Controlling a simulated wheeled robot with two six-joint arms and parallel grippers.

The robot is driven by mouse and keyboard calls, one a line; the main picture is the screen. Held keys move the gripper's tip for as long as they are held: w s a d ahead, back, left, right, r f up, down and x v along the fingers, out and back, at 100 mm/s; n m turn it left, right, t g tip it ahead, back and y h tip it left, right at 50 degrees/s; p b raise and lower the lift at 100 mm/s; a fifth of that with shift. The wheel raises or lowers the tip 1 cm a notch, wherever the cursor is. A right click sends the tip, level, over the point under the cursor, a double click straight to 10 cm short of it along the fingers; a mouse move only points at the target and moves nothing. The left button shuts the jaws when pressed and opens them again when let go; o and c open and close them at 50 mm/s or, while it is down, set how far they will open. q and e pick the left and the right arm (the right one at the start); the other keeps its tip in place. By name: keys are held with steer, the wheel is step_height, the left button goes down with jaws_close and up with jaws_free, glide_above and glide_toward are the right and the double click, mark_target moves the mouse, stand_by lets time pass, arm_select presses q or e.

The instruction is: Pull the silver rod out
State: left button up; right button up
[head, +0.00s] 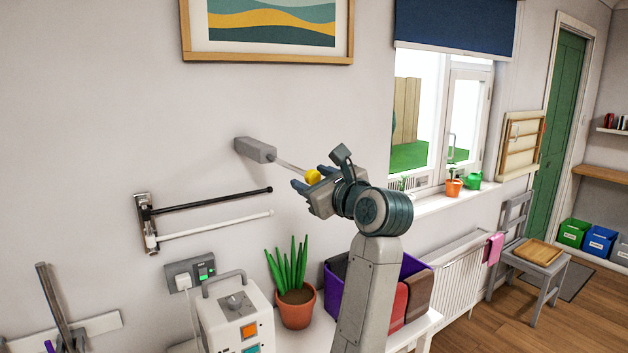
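The thin silver rod (290,164) sticks out of a grey box (255,150) on the wall and ends in a yellow knob (313,176). I cannot tell whether the fingers touch the knob. The rod's inner end is hidden in the box.
Below the box, a wall bracket (145,222) carries a black bar (210,199) and a white bar (215,226). A potted plant (295,308), a white appliance (235,315) and a purple bin (334,290) stand lower down. The wall above the rod is clear up to the picture frame (270,56).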

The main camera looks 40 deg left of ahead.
arm_select(q)
steer(key=shift+s+d+f+b, duration=0.15)
steer(key=shift+d+b, duration=0.2)
steer(key=shift+d, duration=0.05)
arm_select(e)
step_height(320, 180, down, 4)
steer(key=f+b, duration=0.1)
steer(key=b, duration=0.3)
steer(key=w+r+b, duration=0.2)
steer(key=w+b, duration=0.7)
steer(key=w, duration=0.4)
arm_select(q)
steer(key=b+v, duration=0.7)
steer(key=v, duration=0.3)
steer(key=shift+b, duration=0.35)
arm_select(e)
steer(key=w+a+r+t, duration=0.1)
steer(key=w+a+r, duration=0.1)
steer(key=w+r, duration=0.4)
steer(key=shift+w+v, duration=0.35)
steer(key=shift+v, duration=1.45)
arm_select(q)
steer(key=shift+a, duration=0.1)
arm_select(e)
steer(key=shift+w+r, duration=0.1)
